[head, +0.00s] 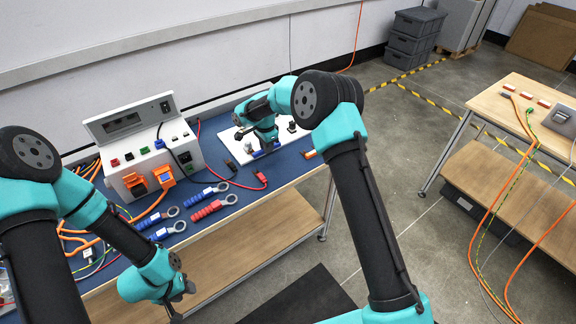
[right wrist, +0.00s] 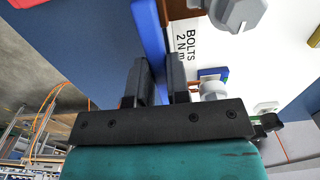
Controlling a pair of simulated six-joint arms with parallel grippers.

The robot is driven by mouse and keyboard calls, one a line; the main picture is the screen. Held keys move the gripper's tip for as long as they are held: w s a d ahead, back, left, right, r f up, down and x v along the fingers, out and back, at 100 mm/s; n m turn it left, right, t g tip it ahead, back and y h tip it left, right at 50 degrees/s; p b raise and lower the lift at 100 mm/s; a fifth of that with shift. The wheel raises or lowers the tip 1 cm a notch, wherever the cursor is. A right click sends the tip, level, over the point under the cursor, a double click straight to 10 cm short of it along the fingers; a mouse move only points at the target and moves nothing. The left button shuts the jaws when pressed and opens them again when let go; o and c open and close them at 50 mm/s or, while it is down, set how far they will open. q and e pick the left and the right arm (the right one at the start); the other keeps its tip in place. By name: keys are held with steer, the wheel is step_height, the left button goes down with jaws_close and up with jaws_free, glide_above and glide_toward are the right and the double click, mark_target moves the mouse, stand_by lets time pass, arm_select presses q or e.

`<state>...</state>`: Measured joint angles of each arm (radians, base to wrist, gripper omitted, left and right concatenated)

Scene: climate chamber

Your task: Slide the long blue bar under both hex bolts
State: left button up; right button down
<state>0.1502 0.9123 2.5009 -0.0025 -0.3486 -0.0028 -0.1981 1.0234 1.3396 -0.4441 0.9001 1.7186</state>
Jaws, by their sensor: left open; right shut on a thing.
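My right gripper (right wrist: 157,85) is shut on the long blue bar (right wrist: 150,35), which extends away from the fingers in the right wrist view. Two grey hex bolts are to the right of the bar, one far (right wrist: 238,12) and one nearer (right wrist: 213,90); the bar appears apart from both heads. A small blue piece (right wrist: 212,73) shows beside the nearer bolt. In the head view my right gripper (head: 263,150) is over the white board (head: 292,138), and my arm hides much there. My left gripper (head: 183,296) is in front of the bench; its fingers are small and partly hidden.
A white instrument box (head: 140,150) with orange plugs stands on the blue bench top. Blue-handled wrenches (head: 205,192) and a red-handled one (head: 212,208) lie in front of it. A red connector (head: 262,177) is near the board. A second table (head: 530,110) stands to the right.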

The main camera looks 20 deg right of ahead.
steer(key=shift+w+a, duration=0.1)
steer(key=shift+w, duration=0.15)
stand_by(0.4)
steer(key=shift+w+a, duration=0.15)
steer(key=shift+w, duration=0.25)
steer(key=shift+w+a+f, duration=0.1)
steer(key=shift+w+a, duration=0.05)
steer(key=shift+w, duration=0.3)
stand_by(1.3)
steer(key=c, duration=1)
jaws_free()
step_height(320, 180, up, 17)
steer(key=shift+r, duration=0.2)
